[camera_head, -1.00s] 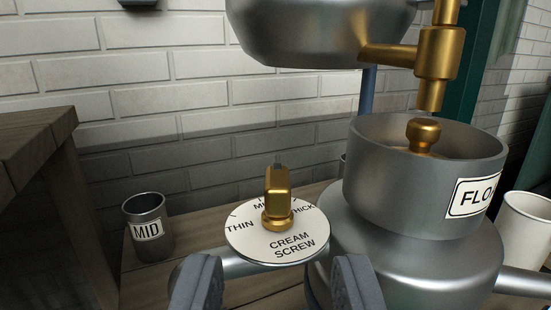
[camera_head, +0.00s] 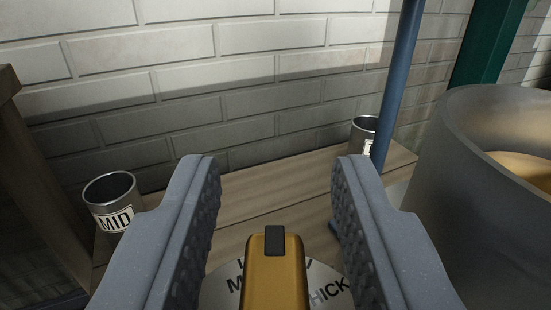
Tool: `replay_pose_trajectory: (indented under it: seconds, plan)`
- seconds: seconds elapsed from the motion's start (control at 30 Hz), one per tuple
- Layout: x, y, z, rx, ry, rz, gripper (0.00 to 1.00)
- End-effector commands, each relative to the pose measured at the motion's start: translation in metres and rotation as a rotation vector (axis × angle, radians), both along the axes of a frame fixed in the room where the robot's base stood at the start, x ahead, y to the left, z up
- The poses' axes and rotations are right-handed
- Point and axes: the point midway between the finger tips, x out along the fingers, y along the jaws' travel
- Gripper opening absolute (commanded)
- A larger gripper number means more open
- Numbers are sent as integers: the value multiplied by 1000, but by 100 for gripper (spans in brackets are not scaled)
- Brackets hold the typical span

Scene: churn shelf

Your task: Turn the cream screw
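The cream screw's brass knob (camera_head: 275,278) stands at the bottom middle of the view, with a dark mark on its top end. It rises from a round pale dial (camera_head: 222,286), on which parts of the MID and THICK labels show. The rest of the dial is hidden by the knob or cut off below. My gripper (camera_head: 275,178) is open, with one grey ridged finger on each side of the knob. Clear gaps show between the knob and both fingers. The knob's dark mark points away, toward the wall, near the MID label.
A metal cup labelled MID (camera_head: 111,200) stands at left on the wooden shelf (camera_head: 275,200). Another metal cup (camera_head: 364,130) stands behind a blue post (camera_head: 400,85). A large grey metal bowl (camera_head: 470,200) is close on the right. A white brick wall (camera_head: 220,80) is behind.

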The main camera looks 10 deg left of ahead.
Motion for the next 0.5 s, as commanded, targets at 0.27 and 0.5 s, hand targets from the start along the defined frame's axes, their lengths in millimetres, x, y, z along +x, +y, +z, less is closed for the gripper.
replay_pose_trajectory:
  seconds: [0.27, 0.5]
  plan:
    - [4, 0, 0, 0, 1, 0, 34]
    - [4, 0, 0, 0, 1, 0, 9]
